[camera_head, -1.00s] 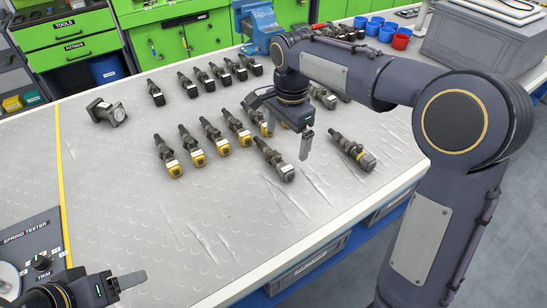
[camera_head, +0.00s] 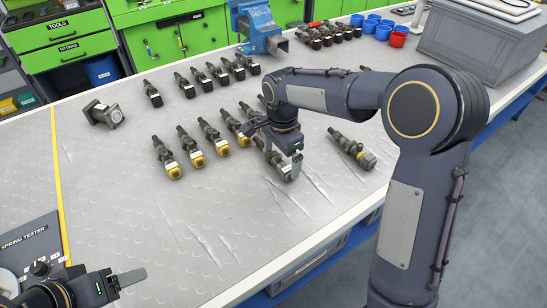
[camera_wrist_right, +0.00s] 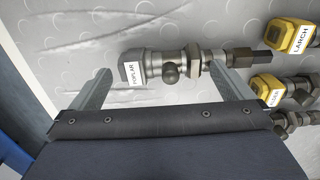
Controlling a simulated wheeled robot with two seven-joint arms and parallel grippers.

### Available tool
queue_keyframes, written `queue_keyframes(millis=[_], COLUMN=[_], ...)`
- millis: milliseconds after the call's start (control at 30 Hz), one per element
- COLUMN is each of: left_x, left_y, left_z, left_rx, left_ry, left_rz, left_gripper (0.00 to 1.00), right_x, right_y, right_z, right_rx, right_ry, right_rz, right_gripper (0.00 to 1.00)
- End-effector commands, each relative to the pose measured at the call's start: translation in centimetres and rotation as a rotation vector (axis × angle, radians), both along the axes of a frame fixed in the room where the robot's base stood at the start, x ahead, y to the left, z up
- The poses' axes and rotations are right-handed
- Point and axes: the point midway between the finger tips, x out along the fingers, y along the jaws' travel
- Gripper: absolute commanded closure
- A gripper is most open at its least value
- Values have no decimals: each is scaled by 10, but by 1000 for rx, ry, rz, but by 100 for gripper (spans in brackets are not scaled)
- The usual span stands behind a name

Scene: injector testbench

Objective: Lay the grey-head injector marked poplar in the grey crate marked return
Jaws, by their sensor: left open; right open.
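The grey-head injector marked poplar (camera_wrist_right: 132,72) lies on the bench, its label readable in the right wrist view; in the head view it is partly hidden under my right gripper (camera_head: 282,163). That gripper is open, pointing down at the injector. In the right wrist view its two fingers (camera_wrist_right: 163,85) are apart, one beyond the head end and one by the body; contact cannot be told. My left gripper (camera_head: 118,283) is open and empty at the lower left. A large grey crate (camera_head: 470,45) stands at the upper right; no return mark is readable on it.
Yellow-head injectors (camera_head: 188,150) lie just left, one marked larch (camera_wrist_right: 290,37). Another injector (camera_head: 350,150) lies to the right. Dark-head injectors, a blue vise (camera_head: 258,30) and coloured cups (camera_head: 385,30) are farther back.

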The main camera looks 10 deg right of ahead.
Motion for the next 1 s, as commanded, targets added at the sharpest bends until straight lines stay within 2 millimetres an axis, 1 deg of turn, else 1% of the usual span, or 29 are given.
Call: queue_keyframes(millis=[67, 500, 533, 767, 867, 1000], left_x=[0, 0, 0, 0, 0, 0], left_y=[0, 0, 0, 0, 0, 0], left_z=[0, 0, 0, 0, 0, 0], left_rx=[0, 0, 0, 0, 0, 0], left_ry=[0, 0, 0, 0, 0, 0], left_rz=[0, 0, 0, 0, 0, 0], left_gripper=[37, 37, 37, 37, 37, 37], right_x=[0, 0, 0, 1, 1, 1], right_y=[0, 0, 0, 0, 0, 0], right_z=[0, 2, 2, 3, 8, 24], right_rx=[0, 1, 1, 1, 0, 1], right_ry=[0, -3, -3, -3, -4, -7], right_rz=[0, 1, 1, 1, 1, 1], right_gripper=[0, 58, 59, 60, 60, 60])
